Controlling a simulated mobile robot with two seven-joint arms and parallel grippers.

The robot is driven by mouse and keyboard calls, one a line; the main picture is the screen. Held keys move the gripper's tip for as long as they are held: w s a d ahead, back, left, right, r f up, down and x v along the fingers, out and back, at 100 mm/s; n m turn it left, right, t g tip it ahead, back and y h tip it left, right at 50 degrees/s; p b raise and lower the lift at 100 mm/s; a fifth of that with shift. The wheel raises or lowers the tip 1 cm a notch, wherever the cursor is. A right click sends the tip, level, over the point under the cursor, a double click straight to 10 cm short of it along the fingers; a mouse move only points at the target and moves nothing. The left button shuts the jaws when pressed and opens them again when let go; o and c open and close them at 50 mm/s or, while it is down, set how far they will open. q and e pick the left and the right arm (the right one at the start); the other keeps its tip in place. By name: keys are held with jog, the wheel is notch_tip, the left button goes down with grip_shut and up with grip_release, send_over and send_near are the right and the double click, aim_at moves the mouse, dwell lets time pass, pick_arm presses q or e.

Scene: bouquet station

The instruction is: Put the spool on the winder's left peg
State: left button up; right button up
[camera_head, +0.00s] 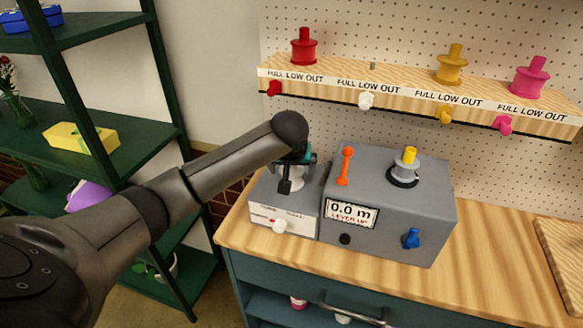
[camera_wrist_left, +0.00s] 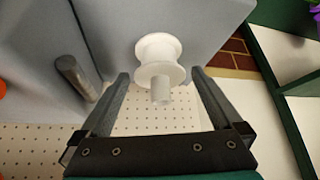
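The winder (camera_head: 385,200) is a grey box with a display reading 0.0 m and "LEVER UP". A lower grey block (camera_head: 262,205) joins its left side. The white spool (camera_head: 297,181) stands over this block, partly hidden by my left gripper (camera_head: 290,180). In the left wrist view the white spool (camera_wrist_left: 160,50) shows its flanges and a narrow stem toward me. My left gripper's fingers (camera_wrist_left: 160,88) are spread, with gaps on both sides of the stem. The left peg is hidden, so how the spool sits on it cannot be seen. My right gripper is not in view.
Red (camera_head: 304,47), yellow (camera_head: 449,65) and pink (camera_head: 529,77) spools stand on the wall shelf (camera_head: 420,92); one peg (camera_head: 373,65) there is bare. An orange lever (camera_head: 345,166) and a yellow-topped peg (camera_head: 406,167) rise from the winder.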

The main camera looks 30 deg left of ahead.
pick_arm(q)
jog(key=shift+r, duration=0.1)
jog(key=shift+r, duration=0.3)
jog(key=p+v, duration=0.1)
jog(key=v, duration=1)
jog(key=shift+s+d+r+p, duration=0.15)
jog(key=shift+d+r+p, duration=0.05)
jog(key=shift+p, duration=0.1)
dwell(0.5)
